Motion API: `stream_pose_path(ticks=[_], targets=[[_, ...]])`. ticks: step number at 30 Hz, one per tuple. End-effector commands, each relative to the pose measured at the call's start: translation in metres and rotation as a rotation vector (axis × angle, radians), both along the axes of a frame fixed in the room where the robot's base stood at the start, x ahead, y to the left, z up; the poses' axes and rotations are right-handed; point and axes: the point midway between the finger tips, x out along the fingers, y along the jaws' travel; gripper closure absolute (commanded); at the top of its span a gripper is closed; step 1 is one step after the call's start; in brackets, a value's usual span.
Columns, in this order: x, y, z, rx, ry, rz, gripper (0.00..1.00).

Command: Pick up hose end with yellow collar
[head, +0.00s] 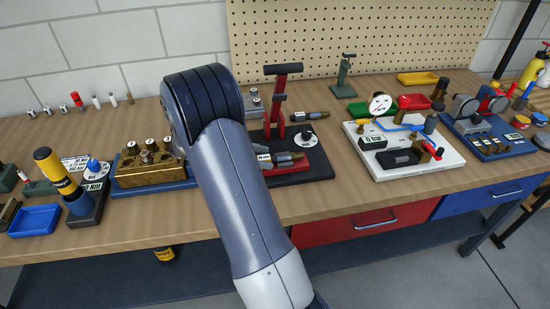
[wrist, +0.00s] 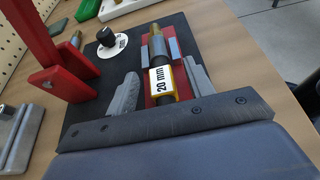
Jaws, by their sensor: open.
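A dark hose end (wrist: 158,48) with a yellow collar (wrist: 175,82) lies in the wrist view, in a red cradle with grey blocks on a black board (wrist: 95,75). The collar carries a white "20 mm" label, and brass shows at the hose's far end. My gripper (wrist: 161,69) is open, with one grey finger on each side of the collar and visible gaps between. Whether the fingers are low enough to flank it fully I cannot tell. In the head view my arm hides most of the gripper.
A red lever stand (wrist: 68,75) rises at left on the same board, beside a black knob on a white dial (wrist: 110,42). In the head view a brass block (head: 145,168) stands left and a white board with a gauge (head: 405,150) stands right. Another hose piece (head: 310,116) lies behind.

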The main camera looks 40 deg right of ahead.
Motion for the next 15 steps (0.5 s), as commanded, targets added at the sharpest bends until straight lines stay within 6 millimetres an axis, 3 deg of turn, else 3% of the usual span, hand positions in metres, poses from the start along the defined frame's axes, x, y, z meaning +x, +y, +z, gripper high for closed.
stream_pose_path(ticks=[8,15], targets=[[-0.0024,-0.0038,-0.0022,0.001,-0.001,0.001,0.50],[-0.0022,-0.0036,-0.0021,0.001,-0.001,0.001,0.68]])
